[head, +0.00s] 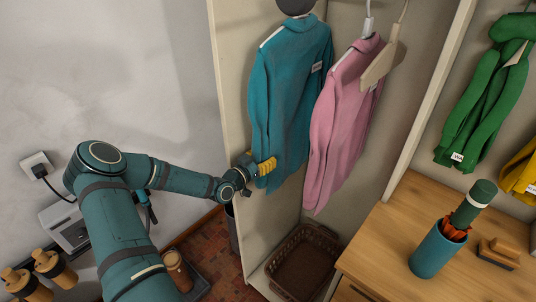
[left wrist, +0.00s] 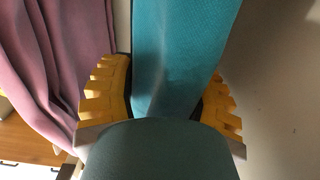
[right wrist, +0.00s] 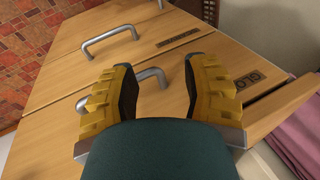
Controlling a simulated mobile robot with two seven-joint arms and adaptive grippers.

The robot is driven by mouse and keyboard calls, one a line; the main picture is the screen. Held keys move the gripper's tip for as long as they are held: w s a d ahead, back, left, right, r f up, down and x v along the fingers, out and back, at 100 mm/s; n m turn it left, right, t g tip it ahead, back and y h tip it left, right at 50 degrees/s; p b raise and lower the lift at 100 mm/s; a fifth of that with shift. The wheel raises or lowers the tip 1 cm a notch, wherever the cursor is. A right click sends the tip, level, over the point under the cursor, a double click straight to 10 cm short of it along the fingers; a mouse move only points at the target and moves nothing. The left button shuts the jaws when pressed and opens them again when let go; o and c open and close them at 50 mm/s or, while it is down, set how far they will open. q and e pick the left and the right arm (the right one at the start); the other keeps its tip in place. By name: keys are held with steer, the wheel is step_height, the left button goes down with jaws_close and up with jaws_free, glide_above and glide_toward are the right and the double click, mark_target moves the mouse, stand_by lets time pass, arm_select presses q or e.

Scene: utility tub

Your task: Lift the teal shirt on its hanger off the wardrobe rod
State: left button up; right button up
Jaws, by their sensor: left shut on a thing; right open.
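The teal shirt (head: 288,92) hangs in the open wardrobe in the head view. The top of its hanger is hidden behind a dark round shape at the top edge, and the rod is out of the picture. My left gripper (head: 264,166) is at the shirt's lower left part. In the left wrist view the yellow fingers (left wrist: 165,105) are shut on a teal sleeve or fold (left wrist: 182,50) between them. My right gripper (right wrist: 157,92) is open and empty in the right wrist view, above a wooden drawer front. It is not seen in the head view.
A pink shirt (head: 345,120) hangs just right of the teal one, beside an empty wooden hanger (head: 383,66). A wicker basket (head: 304,264) stands on the wardrobe floor. The wardrobe's left side panel (head: 232,90) is close to my left arm. A wooden dresser (head: 400,215) holds a teal cup (head: 437,250).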

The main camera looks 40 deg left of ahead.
arm_select(q)
steer(key=shift+s+a, duration=0.15)
steer(key=shift+s, duration=2.1)
